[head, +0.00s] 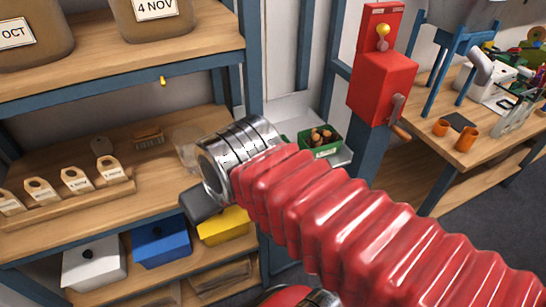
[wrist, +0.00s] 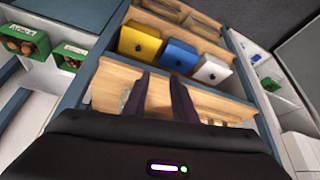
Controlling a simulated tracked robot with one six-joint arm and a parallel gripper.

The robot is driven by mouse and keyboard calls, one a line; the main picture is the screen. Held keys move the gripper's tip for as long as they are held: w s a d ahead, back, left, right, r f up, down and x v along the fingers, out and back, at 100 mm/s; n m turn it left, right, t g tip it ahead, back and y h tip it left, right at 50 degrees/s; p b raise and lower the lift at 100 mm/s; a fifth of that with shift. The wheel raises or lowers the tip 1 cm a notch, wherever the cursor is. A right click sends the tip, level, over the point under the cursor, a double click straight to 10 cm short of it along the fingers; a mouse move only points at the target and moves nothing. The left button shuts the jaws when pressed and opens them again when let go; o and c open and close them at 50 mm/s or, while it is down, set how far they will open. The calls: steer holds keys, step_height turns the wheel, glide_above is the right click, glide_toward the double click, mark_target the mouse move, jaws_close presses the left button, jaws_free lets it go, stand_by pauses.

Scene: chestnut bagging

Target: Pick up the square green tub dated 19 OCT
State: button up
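A green tub (head: 320,151) holding brown chestnuts stands on a light ledge just right of the shelf post in the head view. Its small white label is too small to read. In the wrist view two green tubs show at the upper left: one with chestnuts (wrist: 38,52) and another beside it (wrist: 69,66). I cannot read a date on either. My gripper (wrist: 158,80) has its two dark fingers apart with nothing held between them. It points at the wooden shelf, away from the tubs. My red-sleeved arm hides part of the ledge in the head view.
Wooden shelves with blue posts (head: 252,60) stand at left, with small tags on a rack (head: 70,195). White (head: 93,268), blue (head: 161,247) and yellow (head: 224,229) bins sit below. A red crank machine (head: 381,85) stands right of the ledge.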

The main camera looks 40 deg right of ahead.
steer(key=w+d+f+m+t+h, duration=0.1)
steer(key=d+f, duration=0.5)
steer(key=d, duration=0.7)
steer(key=w+d+f+m+t+h, duration=0.1)
steer(key=w+d+f+t, duration=0.3)
steer(key=d, duration=0.9)
steer(key=w+d+f+m+t+h, duration=0.1)
steer(key=w+d+f, duration=0.5)
steer(key=d, duration=0.7)
step_height(320, 180, down, 2)
steer(key=shift+f+t+h, duration=0.1)
steer(key=shift+t+h, duration=0.2)
steer(key=shift+t, duration=0.5)
steer(key=shift+w, duration=0.1)
steer(key=shift+x, duration=4.25)
steer(key=shift+f, duration=0.1)
